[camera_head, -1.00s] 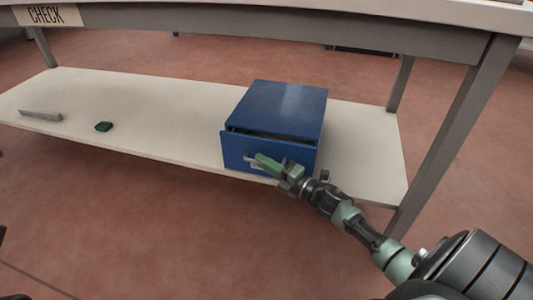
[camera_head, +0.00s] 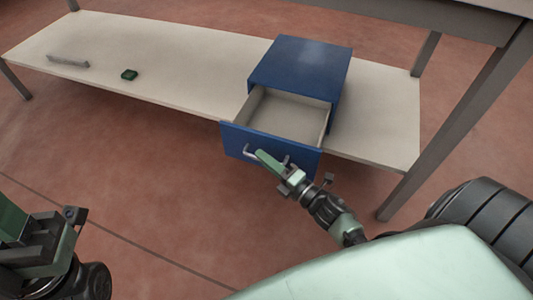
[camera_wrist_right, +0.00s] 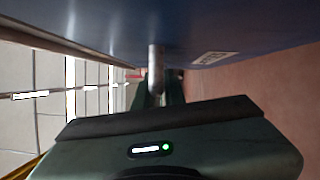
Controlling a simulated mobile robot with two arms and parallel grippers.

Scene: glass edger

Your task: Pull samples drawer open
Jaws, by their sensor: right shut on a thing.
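The blue samples drawer (camera_head: 262,148) sticks well out of its blue cabinet (camera_head: 301,66) on the low shelf, and its visible inside is empty. My right gripper (camera_head: 262,158) is shut on the silver bar handle (camera_head: 250,152) at the drawer's front. The right wrist view shows the handle (camera_wrist_right: 155,68) between the fingers, close to the blue drawer front (camera_wrist_right: 215,30) with a pale label. My left gripper (camera_head: 30,235) is at the lower left, apart from everything; its fingertips are cut off by the frame edge.
The pale low shelf (camera_head: 185,85) carries a grey bar (camera_head: 68,61) and a small dark green item (camera_head: 129,75) at the left. A grey table leg (camera_head: 455,120) stands at the right, near my right arm. The red floor (camera_head: 150,190) in front is clear.

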